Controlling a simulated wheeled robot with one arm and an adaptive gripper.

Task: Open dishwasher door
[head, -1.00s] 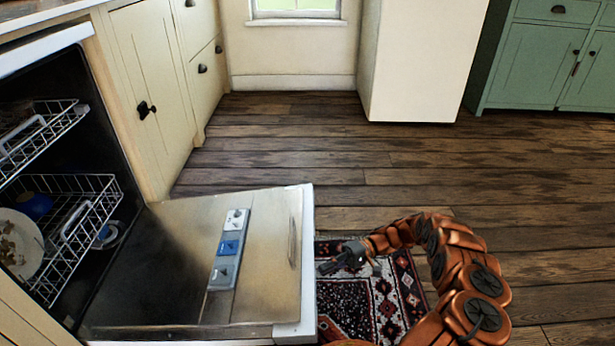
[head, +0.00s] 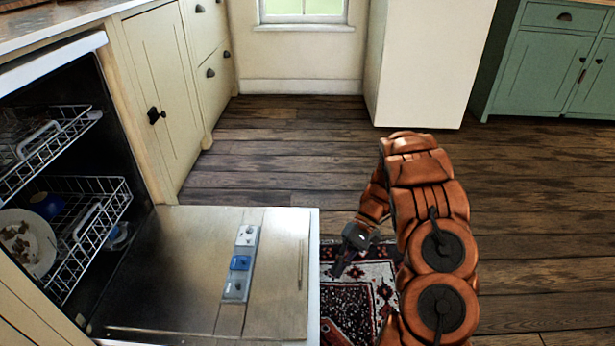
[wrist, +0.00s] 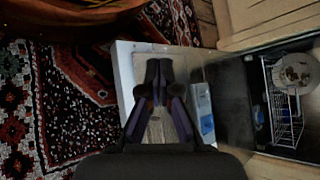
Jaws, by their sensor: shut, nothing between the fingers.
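The dishwasher door (head: 190,270) is folded down and lies about level, its metal inner face up, with a blue and grey dispenser strip (head: 240,264) on it. The dishwasher's inside is open at the left, with an upper rack (head: 50,140) and a lower rack (head: 90,215). My gripper (head: 341,268) is just to the right of the door's outer edge, apart from it as far as I can tell. In the wrist view my gripper (wrist: 158,65) is shut and empty, its fingertips seen against the door (wrist: 150,52).
A patterned rug (head: 345,305) lies on the floor beside the door. Cream cabinets (head: 155,90) stand beyond the dishwasher, with a white block-like unit (head: 425,60) and green cabinets (head: 550,65) farther back. The wooden floor (head: 290,150) between is clear.

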